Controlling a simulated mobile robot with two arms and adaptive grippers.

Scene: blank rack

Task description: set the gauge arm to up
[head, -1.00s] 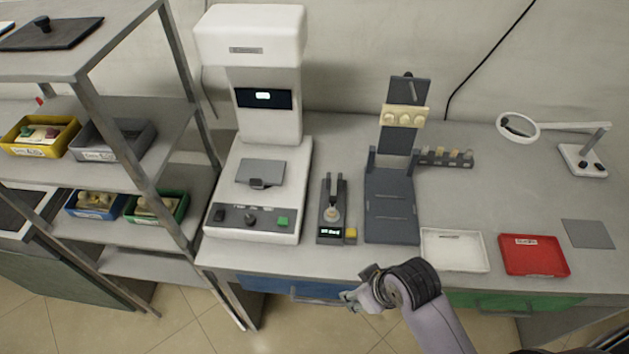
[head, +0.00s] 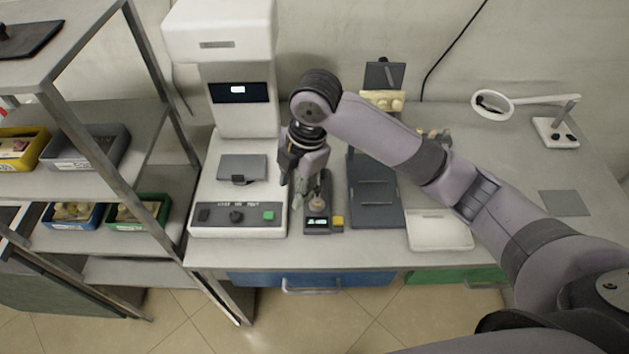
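The gauge (head: 318,226) is a small dark device on the bench, with a lit display and a yellow button at its front. A round pale part sits in its middle. In the head view my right gripper (head: 296,190) points down at the gauge's upper left side, in front of its rear part. The gauge arm is largely hidden behind the gripper, so its position is unclear. I cannot tell whether the fingers touch it or how far apart they are. My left gripper is not in view.
A white machine (head: 238,190) stands close to the left of the gauge. A dark stand (head: 375,205) is close on the right, partly behind my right arm. A white tray (head: 440,232) lies further right. A ring lamp (head: 555,128) stands at the back right. A shelf rack (head: 150,140) is at the left.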

